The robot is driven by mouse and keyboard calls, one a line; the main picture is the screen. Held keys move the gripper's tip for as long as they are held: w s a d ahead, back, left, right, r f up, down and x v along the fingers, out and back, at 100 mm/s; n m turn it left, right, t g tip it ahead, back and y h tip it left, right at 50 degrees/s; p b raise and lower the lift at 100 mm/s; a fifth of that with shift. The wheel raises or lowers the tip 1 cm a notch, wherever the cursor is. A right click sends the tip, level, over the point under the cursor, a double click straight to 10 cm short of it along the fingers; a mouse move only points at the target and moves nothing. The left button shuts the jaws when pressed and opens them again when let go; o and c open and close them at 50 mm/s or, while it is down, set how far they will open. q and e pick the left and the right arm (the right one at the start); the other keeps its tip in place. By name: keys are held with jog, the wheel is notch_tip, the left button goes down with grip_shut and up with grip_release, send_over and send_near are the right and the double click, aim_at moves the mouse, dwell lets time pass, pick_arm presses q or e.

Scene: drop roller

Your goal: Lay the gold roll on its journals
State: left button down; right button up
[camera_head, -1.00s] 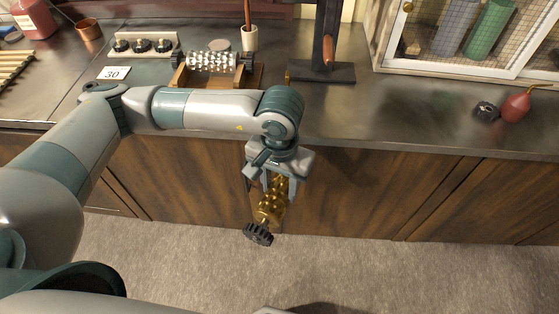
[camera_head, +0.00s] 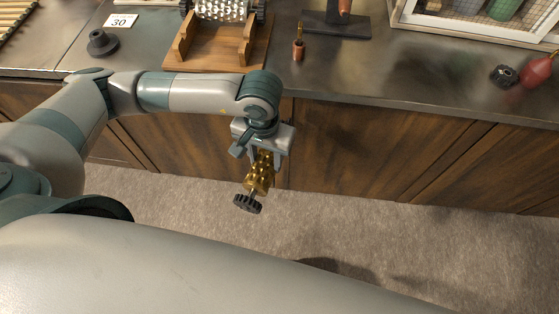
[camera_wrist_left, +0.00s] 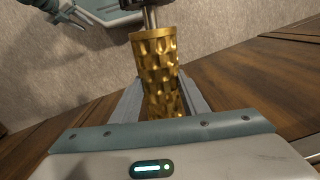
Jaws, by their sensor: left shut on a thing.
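The gold roll (camera_head: 259,173) is a dimpled gold cylinder with a dark gear (camera_head: 247,204) on one end. My left gripper (camera_head: 262,160) is shut on it and holds it tilted in front of the cabinet, below the counter's edge. In the left wrist view the gold roll (camera_wrist_left: 158,70) sits between the two fingers, its steel shaft at the top. A wooden stand (camera_head: 180,52) with upright side brackets is on the counter at the top. A silver studded roll (camera_head: 222,10) lies at its back.
The counter edge (camera_head: 400,105) runs between the gold roll and the stand. A black knob-like piece (camera_head: 102,43), a card marked 30 (camera_head: 121,20) and a small copper-coloured piece (camera_head: 298,50) stand near the stand. A red bulb (camera_head: 538,71) is at the right.

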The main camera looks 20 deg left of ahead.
pick_arm(q)
jog(key=shift+n, duration=0.4)
jog(key=a, duration=0.5)
jog(key=shift+w+a+f, duration=0.1)
jog(key=shift+w+a, duration=0.15)
jog(key=shift+w, duration=0.05)
jog(key=shift+d, duration=0.15)
